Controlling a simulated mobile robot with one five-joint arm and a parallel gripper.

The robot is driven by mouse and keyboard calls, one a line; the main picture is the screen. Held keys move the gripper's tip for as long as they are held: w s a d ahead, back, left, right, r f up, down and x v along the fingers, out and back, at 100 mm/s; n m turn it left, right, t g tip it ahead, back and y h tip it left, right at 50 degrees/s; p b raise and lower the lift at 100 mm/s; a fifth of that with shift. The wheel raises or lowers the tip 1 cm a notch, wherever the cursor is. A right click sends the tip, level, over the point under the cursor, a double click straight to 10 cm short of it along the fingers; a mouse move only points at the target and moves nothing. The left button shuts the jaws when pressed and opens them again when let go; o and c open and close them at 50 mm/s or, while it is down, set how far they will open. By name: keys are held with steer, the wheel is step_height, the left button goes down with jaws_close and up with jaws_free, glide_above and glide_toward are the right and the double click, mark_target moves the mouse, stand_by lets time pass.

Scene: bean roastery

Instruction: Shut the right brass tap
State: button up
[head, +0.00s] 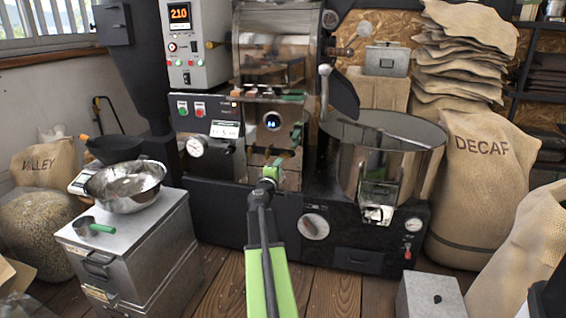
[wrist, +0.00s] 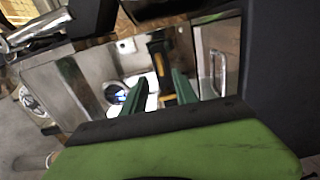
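My gripper (head: 275,167) is in front of the shiny front of the roaster (head: 283,110) in the head view. In the wrist view its two green fingers (wrist: 160,80) stand apart, with nothing clearly held. A dark upright bar with yellow, brass-like parts (wrist: 160,64) shows between and beyond the fingertips; I cannot tell whether it is the right brass tap, or whether a finger touches it. In the head view no tap can be told apart clearly; small brown and green pieces sit along the panel, and my gripper may hide part of it.
A steel bin (head: 421,137) stands right of the panel, with a lever (head: 325,90) above. A steel bowl (head: 125,184) and a green-handled scoop (head: 90,228) rest on a grey cabinet (head: 160,220) at left. The DECAF sack (head: 482,185) stands at right. Some wooden floor is clear.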

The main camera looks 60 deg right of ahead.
steer(key=v, duration=0.8)
steer(key=shift+a, duration=0.3)
steer(key=shift+s, duration=0.1)
